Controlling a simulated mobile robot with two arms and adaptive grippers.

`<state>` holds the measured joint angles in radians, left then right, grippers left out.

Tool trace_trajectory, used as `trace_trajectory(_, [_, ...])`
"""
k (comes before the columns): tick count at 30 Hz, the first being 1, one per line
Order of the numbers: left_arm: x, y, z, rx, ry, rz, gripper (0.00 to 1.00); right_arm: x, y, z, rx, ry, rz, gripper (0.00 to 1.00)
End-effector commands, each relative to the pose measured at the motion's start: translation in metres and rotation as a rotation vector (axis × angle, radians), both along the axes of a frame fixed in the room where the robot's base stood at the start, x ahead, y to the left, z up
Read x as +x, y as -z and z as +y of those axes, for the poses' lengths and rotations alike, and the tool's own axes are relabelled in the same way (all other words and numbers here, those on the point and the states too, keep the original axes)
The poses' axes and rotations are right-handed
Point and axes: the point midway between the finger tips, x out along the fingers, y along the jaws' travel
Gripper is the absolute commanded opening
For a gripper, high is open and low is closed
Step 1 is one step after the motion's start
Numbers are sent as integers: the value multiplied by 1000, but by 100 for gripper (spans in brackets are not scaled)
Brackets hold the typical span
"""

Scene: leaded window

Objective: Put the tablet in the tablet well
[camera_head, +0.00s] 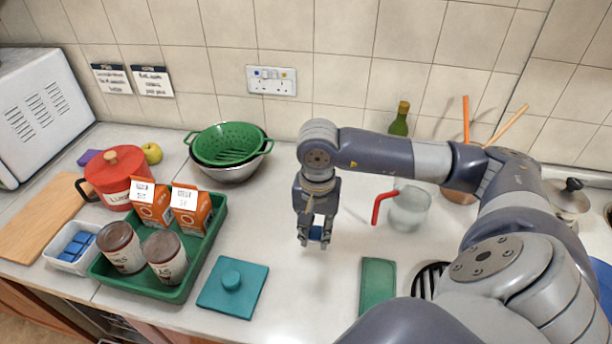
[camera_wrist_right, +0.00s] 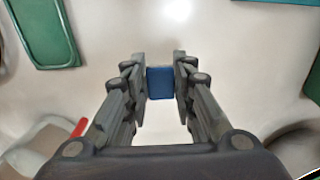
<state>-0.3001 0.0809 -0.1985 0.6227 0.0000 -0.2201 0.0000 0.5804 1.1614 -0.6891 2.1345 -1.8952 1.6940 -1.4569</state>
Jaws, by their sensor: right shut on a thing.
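My right gripper (camera_head: 314,238) is over the middle of the worktop, pointing down, shut on a small blue tablet (camera_head: 316,233). In the right wrist view the blue tablet (camera_wrist_right: 160,83) sits between the two fingertips (camera_wrist_right: 160,84), with bare worktop below it. A green rectangular piece with a raised rim (camera_head: 377,288) lies to the right and nearer the front; it also shows in the right wrist view (camera_wrist_right: 42,30). I cannot tell for sure whether this is the tablet well. More blue tablets (camera_head: 78,245) lie in a white tub (camera_head: 62,262) at left. My left gripper is not in view.
A teal square lid with a knob (camera_head: 232,287) lies left of the gripper. A green tray (camera_head: 180,292) holds jars and cartons. A jug with a red handle (camera_head: 408,210) stands to the right. The worktop around the gripper is clear.

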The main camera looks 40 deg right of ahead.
Motion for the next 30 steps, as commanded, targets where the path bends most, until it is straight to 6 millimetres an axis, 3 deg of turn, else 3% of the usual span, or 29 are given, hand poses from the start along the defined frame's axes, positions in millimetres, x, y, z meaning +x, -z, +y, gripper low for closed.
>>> trace_trajectory(3, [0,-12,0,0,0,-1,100,22,-2,-5,2,2,0,9])
trace_trajectory(9, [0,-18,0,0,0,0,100,42,3,-10,0,1,1,9])
trace_trajectory(14, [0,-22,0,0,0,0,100,44,9,-11,0,-1,3,9])
trace_trajectory(21, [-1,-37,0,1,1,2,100,43,37,-11,1,0,3,9])
trace_trajectory(30, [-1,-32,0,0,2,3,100,44,42,-11,-1,-1,-1,9])
